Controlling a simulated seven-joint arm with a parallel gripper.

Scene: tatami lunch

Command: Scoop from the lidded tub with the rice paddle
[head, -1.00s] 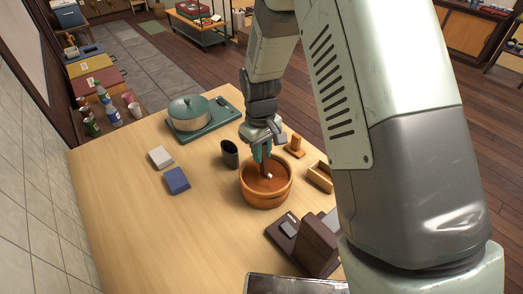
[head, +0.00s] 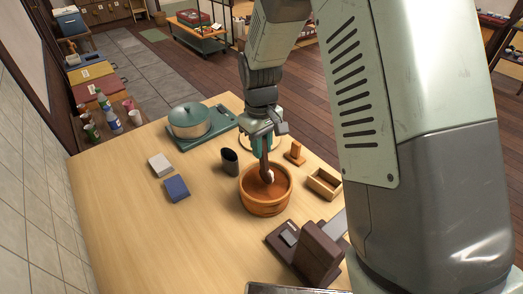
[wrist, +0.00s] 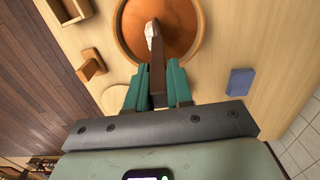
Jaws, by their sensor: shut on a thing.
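The tub (head: 262,205) is a round, open, orange-brown wooden bowl on the table. It also shows at the top of the wrist view (wrist: 125,42). My gripper (head: 262,148) is above the tub, with its teal fingers (wrist: 157,88) shut on the dark brown rice paddle (wrist: 156,68). The paddle points down over the tub, and a white lump (wrist: 150,30) sits at its far end. The lump also shows in the head view (head: 269,177). A pale round disc, perhaps the lid (wrist: 116,99), lies flat beside the tub, partly hidden by my gripper.
A dark cup (head: 230,162) stands left of the tub. A wooden stand (head: 295,154) and an open wooden box (head: 324,184) are to the right. A dark brown holder (head: 318,250) is in front. The table's left front is clear.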

